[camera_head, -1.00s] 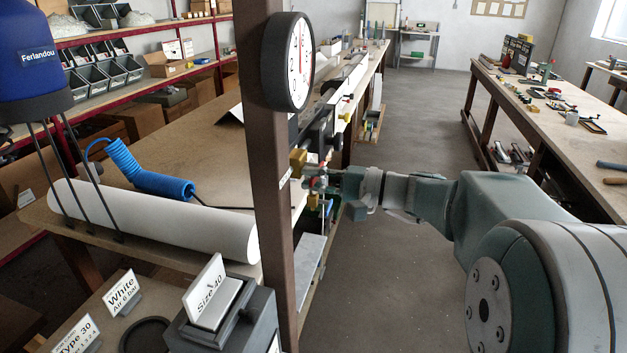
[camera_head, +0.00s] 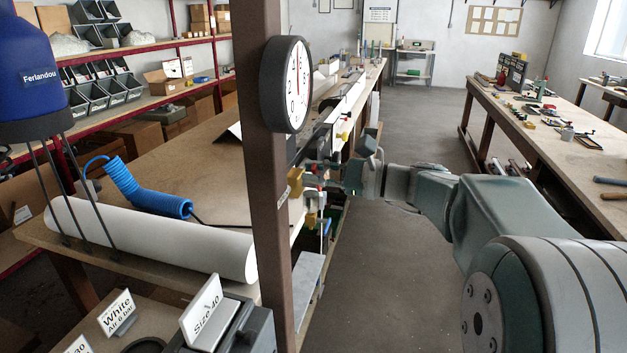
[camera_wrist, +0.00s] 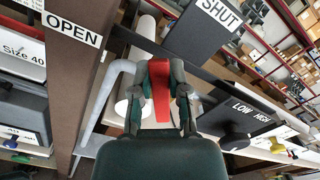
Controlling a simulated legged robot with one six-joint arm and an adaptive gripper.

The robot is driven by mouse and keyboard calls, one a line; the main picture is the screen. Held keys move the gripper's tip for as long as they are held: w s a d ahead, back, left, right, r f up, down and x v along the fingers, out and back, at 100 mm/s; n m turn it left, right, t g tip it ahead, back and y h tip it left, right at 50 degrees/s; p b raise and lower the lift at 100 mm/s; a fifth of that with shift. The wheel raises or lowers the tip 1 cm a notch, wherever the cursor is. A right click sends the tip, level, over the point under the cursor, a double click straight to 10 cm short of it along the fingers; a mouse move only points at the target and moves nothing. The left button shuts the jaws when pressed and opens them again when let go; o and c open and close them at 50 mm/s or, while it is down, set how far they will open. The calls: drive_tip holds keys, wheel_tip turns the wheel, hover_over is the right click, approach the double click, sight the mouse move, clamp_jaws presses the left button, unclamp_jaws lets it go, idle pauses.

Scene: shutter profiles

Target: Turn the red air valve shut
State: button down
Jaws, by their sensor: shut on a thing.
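The red air valve handle (camera_wrist: 161,78) is a flat red lever, seen in the middle of the wrist view. My gripper (camera_wrist: 160,92) is shut on it, with one dark finger on each side. An "OPEN" label (camera_wrist: 72,28) is on the brown post to the left, and a "SHUT" label (camera_wrist: 219,14) is on a dark plate at the upper right. In the head view my gripper (camera_head: 338,178) is at the bench edge, just right of the post. The handle is small and mostly hidden there.
A round gauge (camera_head: 288,84) is mounted on the brown post (camera_head: 268,190). A white roll (camera_head: 150,238) and a blue coiled hose (camera_head: 148,192) lie on the left bench. A "LOW HIGH" knob (camera_wrist: 236,136) is close by at the right. The floor aisle (camera_head: 400,270) is clear.

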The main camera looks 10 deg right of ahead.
drive_tip(key=m, duration=0.1)
drive_tip(key=w+m, duration=0.1)
drive_tip(key=m, duration=0.1)
drive_tip(key=shift+w+d+r+m, duration=0.2)
drive_tip(key=shift+d+r+m, duration=0.1)
drive_tip(key=shift+d, duration=0.1)
drive_tip(key=shift+w+d+m, duration=0.2)
drive_tip(key=shift+w+m, duration=0.15)
drive_tip(key=shift+m, duration=0.45)
drive_tip(key=shift+w+d+m, duration=0.15)
drive_tip(key=shift+w+m, duration=0.15)
drive_tip(key=shift+m, duration=0.5)
drive_tip(key=c, duration=0.6)
unclamp_jaws()
drive_tip(key=shift+w, duration=0.1)
drive_tip(key=shift+r, duration=0.1)
drive_tip(key=v, duration=1.2)
